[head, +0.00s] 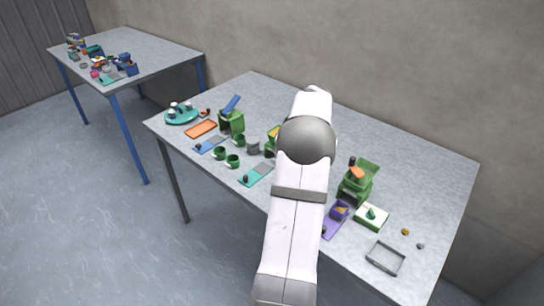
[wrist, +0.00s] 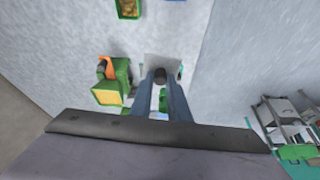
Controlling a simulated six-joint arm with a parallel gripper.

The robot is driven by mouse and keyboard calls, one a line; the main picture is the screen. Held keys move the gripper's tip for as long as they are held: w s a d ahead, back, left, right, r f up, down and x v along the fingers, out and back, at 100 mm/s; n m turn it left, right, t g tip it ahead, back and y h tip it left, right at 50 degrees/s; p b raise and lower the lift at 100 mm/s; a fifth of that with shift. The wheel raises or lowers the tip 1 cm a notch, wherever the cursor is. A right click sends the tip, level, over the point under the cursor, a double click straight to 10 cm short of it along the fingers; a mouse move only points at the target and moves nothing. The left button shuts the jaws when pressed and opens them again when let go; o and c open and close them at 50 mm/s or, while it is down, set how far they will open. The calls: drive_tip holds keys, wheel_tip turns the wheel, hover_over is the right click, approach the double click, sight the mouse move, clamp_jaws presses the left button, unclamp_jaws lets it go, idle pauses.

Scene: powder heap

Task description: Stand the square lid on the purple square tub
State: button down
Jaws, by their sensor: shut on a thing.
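The purple square tub (head: 340,210) stands near the front of the near table in the head view, to the right of my arm, with something orange-brown inside. A purple mat (head: 334,225) lies by it, partly hidden by my arm. In the wrist view my gripper (wrist: 160,82) is shut on the dark knob of a pale grey square plate, which looks like the square lid (wrist: 155,60). My fingers hide part of the lid. The head view does not show my gripper, which is behind my arm. I cannot make out the purple tub in the wrist view.
A green machine with an orange part (head: 357,182) stands behind the tub. A white box with a green top (head: 371,216) and an empty grey tray (head: 385,259) are to its right. Green cups (head: 232,161) and mats lie left. The table's right back is clear.

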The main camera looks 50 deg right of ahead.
drive_tip(key=s+d+f+m+g+h+p, duration=0.1)
drive_tip(key=s+m+g+h, duration=0.1)
drive_tip(key=s+m, duration=0.6)
drive_tip(key=s+d+f+m+g+h+p, duration=0.2)
drive_tip(key=s+m, duration=0.6)
drive_tip(key=s, duration=0.4)
drive_tip(key=shift+d+m, duration=0.25)
drive_tip(key=shift+m, duration=0.05)
drive_tip(key=shift+s, duration=0.1)
drive_tip(key=shift+f, duration=0.25)
drive_tip(key=shift+f+b, duration=2.4)
drive_tip(key=shift+f, duration=0.65)
drive_tip(key=shift+f+b, duration=0.5)
drive_tip(key=shift+b, duration=0.3)
